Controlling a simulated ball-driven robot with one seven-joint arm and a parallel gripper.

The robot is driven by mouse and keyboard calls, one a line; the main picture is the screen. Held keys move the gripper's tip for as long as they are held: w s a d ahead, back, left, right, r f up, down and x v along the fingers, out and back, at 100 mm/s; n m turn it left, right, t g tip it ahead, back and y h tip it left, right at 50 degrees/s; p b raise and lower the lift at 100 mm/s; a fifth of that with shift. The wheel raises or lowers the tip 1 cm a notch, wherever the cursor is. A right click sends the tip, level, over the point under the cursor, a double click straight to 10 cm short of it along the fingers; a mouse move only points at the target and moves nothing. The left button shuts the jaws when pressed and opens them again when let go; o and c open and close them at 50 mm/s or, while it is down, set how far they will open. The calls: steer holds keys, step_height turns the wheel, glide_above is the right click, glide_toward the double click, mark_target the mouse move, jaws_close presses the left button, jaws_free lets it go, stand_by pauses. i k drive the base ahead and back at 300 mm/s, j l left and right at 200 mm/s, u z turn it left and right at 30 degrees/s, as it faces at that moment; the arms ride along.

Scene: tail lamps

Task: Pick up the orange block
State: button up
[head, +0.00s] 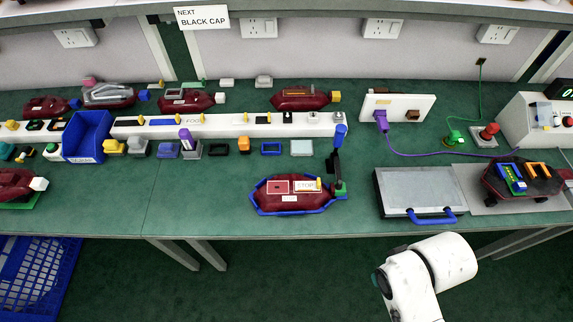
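Two orange pieces show in the head view. One is a small orange-and-dark block (244,145) on the bench in the row of small parts below the long white strip. The other is an orange rectangular frame (538,169) on top of the dark red lamp (522,182) at the far right. I cannot tell which one is the orange block. My white arm shows at the bottom right, in front of the bench edge. My gripper is outside the picture, so its distance to either piece does not show.
A lamp in a blue cradle (290,211) stands near the front edge, with a dark upright post at its right. A grey case with a blue handle (415,195) lies right of it. A blue bin (87,137) stands left. A purple cable (440,153) crosses the bench right.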

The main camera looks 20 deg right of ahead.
mark_target(245, 146)
steer(key=i+j+u, duration=0.45)
steer(key=i+j, duration=0.9)
steer(key=i, duration=0.1)
